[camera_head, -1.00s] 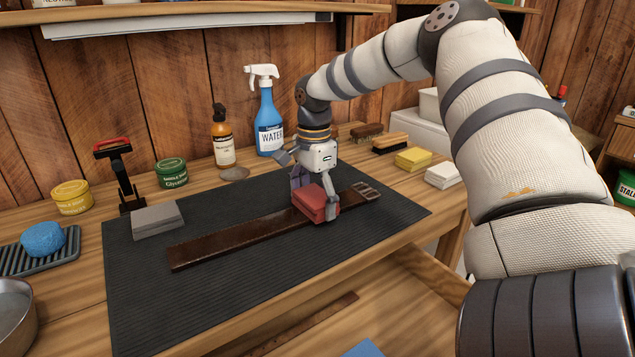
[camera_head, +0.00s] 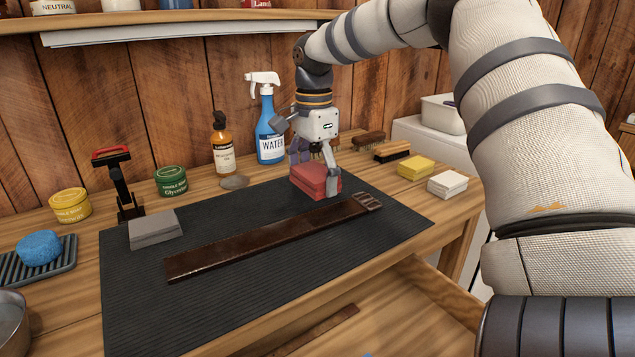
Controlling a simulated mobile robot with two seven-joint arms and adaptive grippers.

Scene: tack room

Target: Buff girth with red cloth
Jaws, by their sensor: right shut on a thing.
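A brown leather girth (camera_head: 262,242) lies flat across the dark ribbed mat (camera_head: 170,312), its metal buckle (camera_head: 368,202) at the right end. My right gripper (camera_head: 317,180) is shut on the folded red cloth (camera_head: 312,180). It holds the cloth above the mat, behind the right part of the girth as seen here, apart from the leather. The gripper hides part of the cloth's back side. My left gripper does not show.
A blue water spray bottle (camera_head: 269,133), an amber bottle (camera_head: 222,146) and a green tin (camera_head: 171,181) stand behind the mat. A drawer (camera_head: 380,318) is open below.

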